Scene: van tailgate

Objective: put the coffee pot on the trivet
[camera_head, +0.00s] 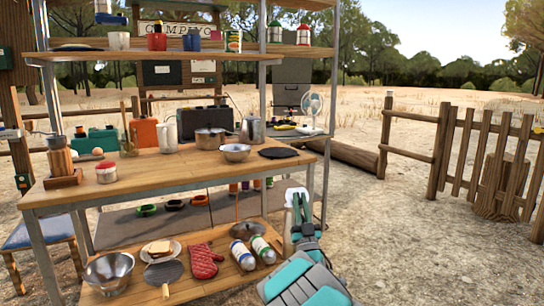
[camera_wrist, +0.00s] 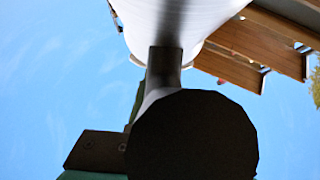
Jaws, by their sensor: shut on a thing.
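The trivet (camera_head: 278,152) looks like a flat black disc on the right end of the wooden table, with nothing on it. A silver pot (camera_head: 252,130) stands upright just behind it and looks like a coffee pot. My gripper (camera_head: 299,203) is in front of the table's right end, apart from the trivet. It is shut on a pale thing. In the wrist view this shows as a smooth pale body (camera_wrist: 185,22) with a dark, flared handle or knob (camera_wrist: 190,135). Its far end is out of frame, so I cannot tell exactly what it is.
A metal bowl (camera_head: 236,152) stands left of the trivet, with a saucepan (camera_head: 210,139) behind it. A metal upright (camera_head: 325,120) rises at the table's right. The lower shelf holds a red mitt (camera_head: 203,262) and white bottles. Open ground lies to the right, before a fence (camera_head: 480,150).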

